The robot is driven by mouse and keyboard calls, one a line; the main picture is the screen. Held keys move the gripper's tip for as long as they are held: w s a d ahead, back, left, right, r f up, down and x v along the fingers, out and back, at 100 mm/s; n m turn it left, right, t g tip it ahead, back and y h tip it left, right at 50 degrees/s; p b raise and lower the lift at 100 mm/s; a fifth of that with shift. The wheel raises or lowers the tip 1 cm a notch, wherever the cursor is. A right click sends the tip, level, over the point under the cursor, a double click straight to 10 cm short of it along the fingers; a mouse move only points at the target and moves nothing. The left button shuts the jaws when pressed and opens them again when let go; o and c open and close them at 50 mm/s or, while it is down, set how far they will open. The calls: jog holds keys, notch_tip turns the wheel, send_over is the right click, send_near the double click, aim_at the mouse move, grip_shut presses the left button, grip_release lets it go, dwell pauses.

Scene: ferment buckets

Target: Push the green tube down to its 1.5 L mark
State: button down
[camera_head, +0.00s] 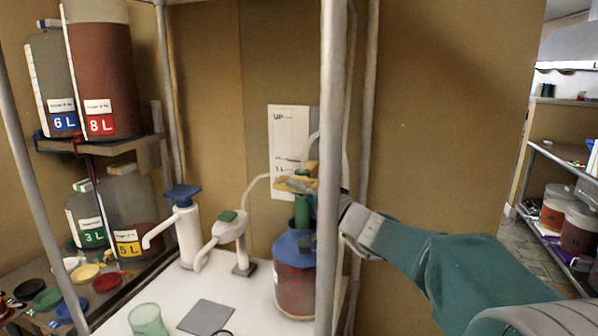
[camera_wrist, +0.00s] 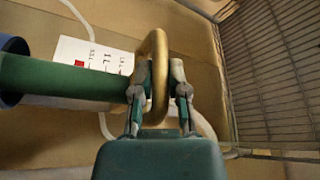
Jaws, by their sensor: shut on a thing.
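The green tube (camera_head: 302,211) stands upright in the blue collar (camera_head: 290,245) of a bottle holding red liquid (camera_head: 294,290). In the wrist view the tube (camera_wrist: 60,78) lies across the left side, with part of the blue collar (camera_wrist: 10,70) at the edge. A tan looped handle (camera_wrist: 158,75) is at the tube's top end. My gripper (camera_wrist: 159,92) is shut on this handle. In the head view my gripper (camera_head: 300,187) is at the tube's top, partly hidden by a post. A white scale card (camera_head: 283,140) is behind; its wrist view (camera_wrist: 95,58) shows a 1 L mark and a red mark.
A grey post (camera_head: 330,120) stands in front of the bottle and my gripper. A shelf with labelled jugs (camera_head: 105,90) is at left. A glass (camera_head: 147,320) and grey pad (camera_head: 205,316) lie in front.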

jog(key=shift+a, duration=0.15)
jog(key=c, duration=0.6)
grip_release()
jog(key=shift+c, duration=0.2)
jog(key=shift+a, duration=0.25)
jog(key=shift+d, duration=0.3)
jog(key=v, duration=1.1)
jog(key=shift+s+f, duration=0.15)
jog(key=shift+s, duration=0.05)
